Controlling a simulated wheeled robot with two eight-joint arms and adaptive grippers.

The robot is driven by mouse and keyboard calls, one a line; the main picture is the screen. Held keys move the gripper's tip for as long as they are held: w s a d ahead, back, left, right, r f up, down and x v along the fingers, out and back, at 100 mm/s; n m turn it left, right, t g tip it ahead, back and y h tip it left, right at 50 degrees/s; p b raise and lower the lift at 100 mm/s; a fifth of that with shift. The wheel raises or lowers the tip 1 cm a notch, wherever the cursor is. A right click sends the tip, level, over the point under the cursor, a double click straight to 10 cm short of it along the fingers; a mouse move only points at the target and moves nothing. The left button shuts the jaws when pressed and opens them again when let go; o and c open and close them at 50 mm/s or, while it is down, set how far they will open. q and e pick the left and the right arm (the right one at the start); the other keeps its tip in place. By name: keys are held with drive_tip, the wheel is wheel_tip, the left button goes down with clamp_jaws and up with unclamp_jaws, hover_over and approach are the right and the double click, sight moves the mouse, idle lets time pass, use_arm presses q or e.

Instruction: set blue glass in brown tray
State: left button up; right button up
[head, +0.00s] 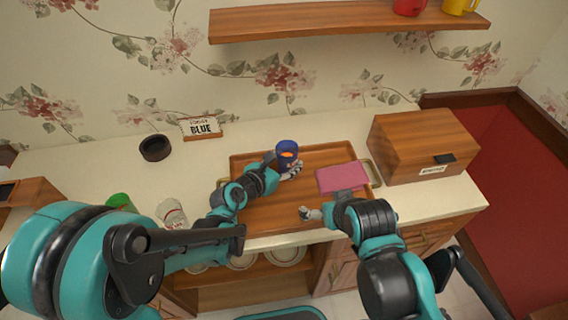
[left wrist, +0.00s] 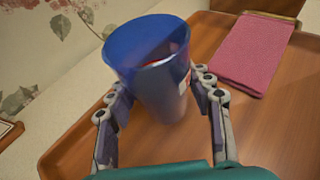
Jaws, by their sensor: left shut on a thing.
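The blue glass (head: 287,149) is upright over the back middle part of the brown tray (head: 258,222). My left gripper (head: 290,170) is shut on it. In the left wrist view the glass (left wrist: 150,62) stands between the two fingers of my left gripper (left wrist: 162,110), with the tray (left wrist: 255,125) beneath it. I cannot tell whether its base touches the tray. My right gripper (head: 311,214) is over the front part of the tray, apart from the glass; its fingers are too small to tell open from shut.
A pink cloth (head: 342,177) lies in the tray's right part; it also shows in the left wrist view (left wrist: 252,50). A wooden box (head: 425,145) stands right of the tray. A dark bowl (head: 155,148) and a "BLUE" sign (head: 203,128) are behind left. A shelf (head: 340,20) hangs above.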

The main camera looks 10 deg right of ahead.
use_arm(q)
drive_tip(key=shift+w+f, duration=0.2)
drive_tip(key=shift+f, duration=0.7)
use_arm(e)
drive_tip(key=shift+x, duration=0.8)
use_arm(q)
drive_tip(key=shift+w, duration=0.2)
drive_tip(key=shift+c, duration=0.7)
use_arm(e)
drive_tip(key=shift+w+a, duration=0.1)
drive_tip(key=shift+w, duration=0.1)
use_arm(q)
drive_tip(key=shift+s+r, duration=0.2)
drive_tip(key=shift+s, duration=0.05)
use_arm(e)
drive_tip(key=shift+s+r, duration=0.1)
drive_tip(key=shift+s, duration=0.2)
use_arm(q)
drive_tip(key=shift+f, duration=0.15)
drive_tip(key=o, duration=1.6)
drive_tip(key=shift+w+f, duration=0.1)
use_arm(e)
drive_tip(key=shift+w+f, duration=0.1)
drive_tip(key=shift+f, duration=0.1)
use_arm(q)
drive_tip(key=shift+o, duration=0.2)
use_arm(e)
drive_tip(key=shift+r, duration=0.1)
